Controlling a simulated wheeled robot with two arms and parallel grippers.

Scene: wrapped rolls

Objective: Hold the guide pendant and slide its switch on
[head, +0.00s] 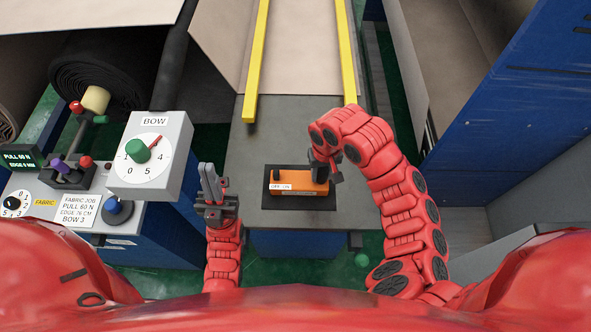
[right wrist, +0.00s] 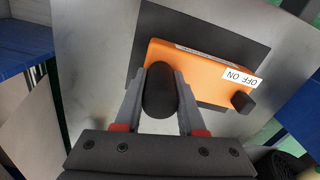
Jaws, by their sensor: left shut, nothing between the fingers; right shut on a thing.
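The guide pendant (head: 298,187) is an orange box lying on a black mat (head: 294,205) on the grey table. A white OFF/ON label runs along its front left. Its small black switch (head: 276,172) stands at the OFF end; it also shows in the right wrist view (right wrist: 242,102). My right gripper (head: 322,168) is shut on the pendant's rounded black grip (right wrist: 160,90) at its right end. My left gripper (head: 213,178) is shut and empty, left of the pendant and apart from it.
A grey BOW dial box (head: 151,160) stands close to the left of my left gripper. A control panel with knobs (head: 70,175) is further left. Yellow rails (head: 257,60) run along the web behind the pendant. A blue machine (head: 530,90) stands at right.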

